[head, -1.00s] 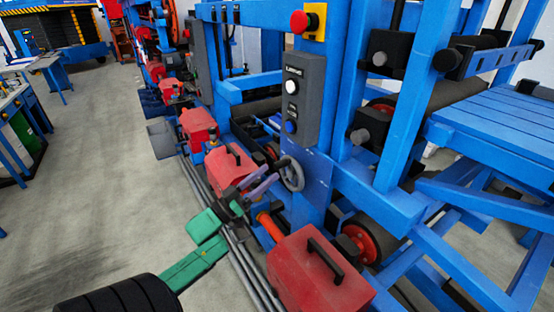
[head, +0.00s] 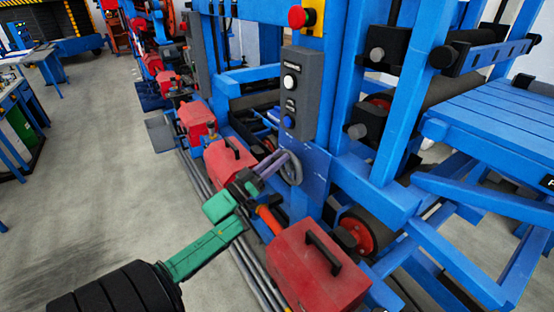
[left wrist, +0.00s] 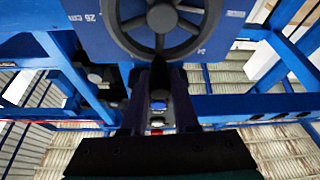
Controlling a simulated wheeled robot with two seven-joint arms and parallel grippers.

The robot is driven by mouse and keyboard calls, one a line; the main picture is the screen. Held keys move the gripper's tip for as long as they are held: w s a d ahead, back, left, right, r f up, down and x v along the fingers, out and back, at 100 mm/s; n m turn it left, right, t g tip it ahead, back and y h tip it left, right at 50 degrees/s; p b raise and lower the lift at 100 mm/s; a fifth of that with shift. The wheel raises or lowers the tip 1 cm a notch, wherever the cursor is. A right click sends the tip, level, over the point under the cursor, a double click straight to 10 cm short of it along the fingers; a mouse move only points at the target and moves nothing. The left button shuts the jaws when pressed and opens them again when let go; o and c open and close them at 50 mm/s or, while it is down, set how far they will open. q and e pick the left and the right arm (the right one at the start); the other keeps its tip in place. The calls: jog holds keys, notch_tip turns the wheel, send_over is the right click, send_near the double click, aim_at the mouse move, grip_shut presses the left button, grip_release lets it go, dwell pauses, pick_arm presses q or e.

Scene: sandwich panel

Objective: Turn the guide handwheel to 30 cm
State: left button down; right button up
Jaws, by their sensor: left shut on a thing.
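The guide handwheel (head: 296,170) is a grey spoked wheel on a blue panel (head: 315,177) of the machine. In the left wrist view the handwheel (left wrist: 162,18) fills the top middle, cut off by the frame's upper edge. The panel beside it (left wrist: 85,38) bears white marks; one at left seems to read 28 cm, upside down. My left gripper (head: 284,158), with purple-grey fingers, reaches the wheel from the left. In the wrist view its fingertips (left wrist: 159,72) close together at the wheel's lower rim, shut on a dark part there. My right gripper is not in view.
A control box (head: 300,95) with buttons is above the wheel. A red emergency button (head: 298,17) sits higher. Red motor housings (head: 318,268) with black handles stand close below and beside my arm. Grey rails (head: 250,270) run along the floor. Open floor (head: 100,190) lies to the left.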

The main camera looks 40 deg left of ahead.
pick_arm(q)
jog(key=shift+f, duration=0.1)
jog(key=d+f+m+g+h+b, duration=0.2)
jog(key=f+m+g+b, duration=0.1)
jog(key=m, duration=0.9)
jog(key=s+d+f+m+g+h+b, duration=0.1)
jog(key=m+g+b, duration=0.4)
jog(key=m, duration=0.8)
jog(key=shift+s+d+f+m+h+b, duration=0.25)
jog(key=shift+d+f+h+b, duration=0.55)
jog(key=shift+f+h, duration=0.45)
jog(key=c, duration=0.7)
grip_release()
jog(key=shift+w, duration=0.15)
